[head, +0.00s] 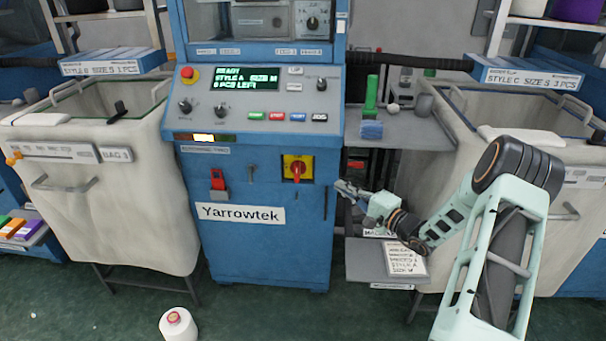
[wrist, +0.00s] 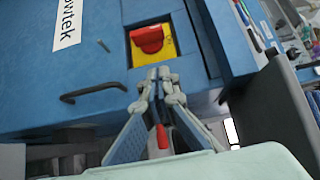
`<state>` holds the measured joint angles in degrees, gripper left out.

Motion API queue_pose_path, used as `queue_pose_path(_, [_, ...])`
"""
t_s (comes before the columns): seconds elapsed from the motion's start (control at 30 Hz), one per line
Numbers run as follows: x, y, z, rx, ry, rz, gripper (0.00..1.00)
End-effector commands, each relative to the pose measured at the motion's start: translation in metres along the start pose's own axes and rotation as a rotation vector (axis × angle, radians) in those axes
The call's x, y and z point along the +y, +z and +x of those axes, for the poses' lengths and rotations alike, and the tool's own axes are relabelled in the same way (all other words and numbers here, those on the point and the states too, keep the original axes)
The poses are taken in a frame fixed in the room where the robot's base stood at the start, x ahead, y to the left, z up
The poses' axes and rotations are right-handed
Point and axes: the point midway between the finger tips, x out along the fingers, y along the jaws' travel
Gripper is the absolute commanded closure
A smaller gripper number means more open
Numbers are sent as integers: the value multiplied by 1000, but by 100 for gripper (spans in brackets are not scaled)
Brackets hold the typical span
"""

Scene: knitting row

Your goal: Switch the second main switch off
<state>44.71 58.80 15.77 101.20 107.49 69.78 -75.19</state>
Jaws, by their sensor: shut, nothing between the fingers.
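The main switch in view is a red rotary knob (head: 297,170) on a yellow plate (head: 307,162), set into the front of the blue Yarrowtek machine (head: 267,262). Its handle looks upright in the head view. The wrist view shows the red knob (wrist: 148,39) and yellow plate (wrist: 168,52) close ahead, turned sideways by the camera. My gripper (head: 340,185) is right of the switch and a little lower. In the wrist view my gripper (wrist: 158,73) has its fingertips together and empty, just short of the plate. I see no contact with the knob.
A red padlock-like piece (head: 218,181) hangs left of the switch. A dark handle (wrist: 93,92) sticks out of the front panel. A grey shelf (head: 375,262) with a paper card (head: 406,259) stands below my gripper. A yarn cone (head: 178,325) is on the floor.

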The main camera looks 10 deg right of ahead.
Motion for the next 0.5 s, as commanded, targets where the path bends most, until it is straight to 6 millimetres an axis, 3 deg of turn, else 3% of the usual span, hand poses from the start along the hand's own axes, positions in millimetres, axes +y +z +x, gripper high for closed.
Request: queue_pose_path(0.5, [1,-4,4,14,-9,7,100])
